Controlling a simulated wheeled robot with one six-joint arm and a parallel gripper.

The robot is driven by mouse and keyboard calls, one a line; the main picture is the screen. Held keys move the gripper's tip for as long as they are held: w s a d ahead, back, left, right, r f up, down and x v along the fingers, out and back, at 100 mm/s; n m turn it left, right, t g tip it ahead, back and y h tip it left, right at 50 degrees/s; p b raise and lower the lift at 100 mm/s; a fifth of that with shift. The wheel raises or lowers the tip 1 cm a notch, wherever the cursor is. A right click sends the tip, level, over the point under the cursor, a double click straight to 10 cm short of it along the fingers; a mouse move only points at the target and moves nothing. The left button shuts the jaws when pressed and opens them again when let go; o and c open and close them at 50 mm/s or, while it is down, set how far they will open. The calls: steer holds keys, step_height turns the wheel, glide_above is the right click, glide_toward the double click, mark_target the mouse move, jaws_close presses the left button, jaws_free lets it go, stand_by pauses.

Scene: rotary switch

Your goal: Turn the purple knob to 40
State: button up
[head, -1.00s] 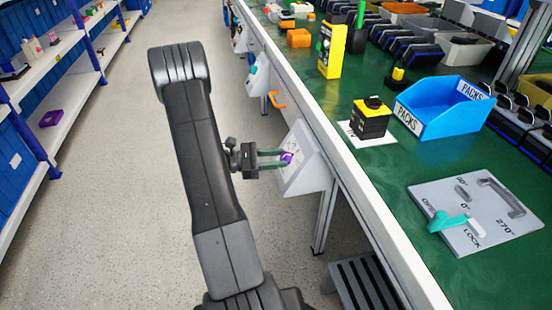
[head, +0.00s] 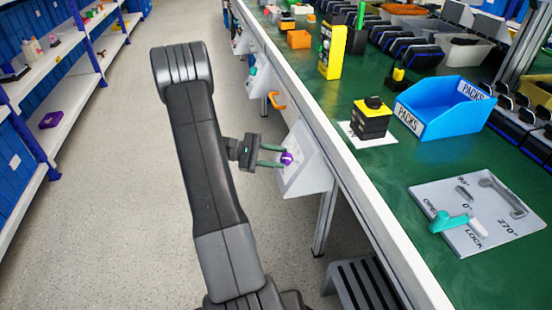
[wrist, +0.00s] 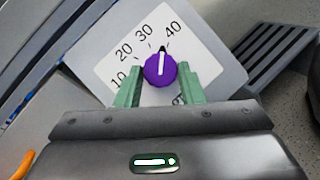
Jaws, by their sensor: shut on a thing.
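The purple knob (head: 287,158) sits on a white dial plate (wrist: 112,68) on a tilted grey panel (head: 312,172) at the bench's side. In the wrist view the knob (wrist: 160,71) has a white line pointing up and slightly right, with a dark wedge at its tip. It points between the 30 and 40 labels, closer to 40. My gripper (wrist: 158,78) has its green fingers on either side of the knob, shut on it; in the head view my gripper (head: 282,157) reaches it from the left. The dial's lower part is mostly hidden.
The green bench (head: 400,172) runs along the right, with a blue PACKS bin (head: 455,110) and a lever plate (head: 495,235) on it. An orange handle (head: 276,101) sticks out farther along the side. The floor left of my arm is clear up to the shelves (head: 60,105).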

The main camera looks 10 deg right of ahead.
steer(key=shift+m+g+y, duration=0.4)
steer(key=shift+m+y, duration=0.1)
steer(key=shift+m, duration=0.7)
steer(key=o, duration=1)
steer(key=shift+r, duration=0.1)
steer(key=shift+w, duration=0.1)
steer(key=p+v, duration=0.3)
steer(key=v, duration=1)
steer(key=shift+w+a+r, duration=0.1)
steer(key=shift+a, duration=0.25)
